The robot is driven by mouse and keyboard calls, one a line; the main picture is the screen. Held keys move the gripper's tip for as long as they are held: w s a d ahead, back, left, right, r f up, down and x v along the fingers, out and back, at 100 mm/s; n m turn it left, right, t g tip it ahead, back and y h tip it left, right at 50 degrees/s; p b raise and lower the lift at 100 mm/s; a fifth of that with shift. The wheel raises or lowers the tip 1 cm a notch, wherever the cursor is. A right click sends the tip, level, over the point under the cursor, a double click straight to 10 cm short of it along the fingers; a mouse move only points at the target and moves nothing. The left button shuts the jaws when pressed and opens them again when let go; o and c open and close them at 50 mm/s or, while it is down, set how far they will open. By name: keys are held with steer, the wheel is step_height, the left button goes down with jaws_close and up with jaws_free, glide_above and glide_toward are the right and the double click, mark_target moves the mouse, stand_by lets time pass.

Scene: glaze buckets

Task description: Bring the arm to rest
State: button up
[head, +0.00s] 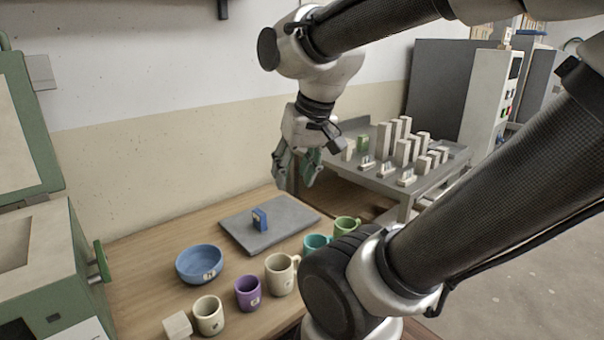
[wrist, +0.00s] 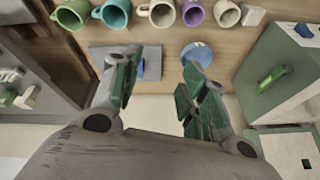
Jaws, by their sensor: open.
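My gripper (head: 299,176) hangs in the air above the back right of the wooden table (head: 150,255), fingers pointing down. It is open, with nothing between the fingers. In the wrist view its two green-padded fingers (wrist: 157,82) are spread apart. My arm is bent, with the elbow high and the lower link crossing the right of the head view. Below and left of the gripper, a blue block (head: 260,219) stands on a grey slab (head: 240,235), apart from the fingers.
A blue bowl (head: 199,264) sits left of the slab. Mugs, including a purple one (head: 248,292) and a green one (head: 347,227), line the front beside a pale cube (head: 177,326). A green kiln-like box (head: 60,270) stands left. A metal table (head: 440,172) with several pale blocks is right.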

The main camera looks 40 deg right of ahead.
steer(key=s+n, duration=0.2)
steer(key=n, duration=0.1)
steer(key=shift+s+r, duration=0.1)
steer(key=shift+s, duration=0.15)
stand_by(1.0)
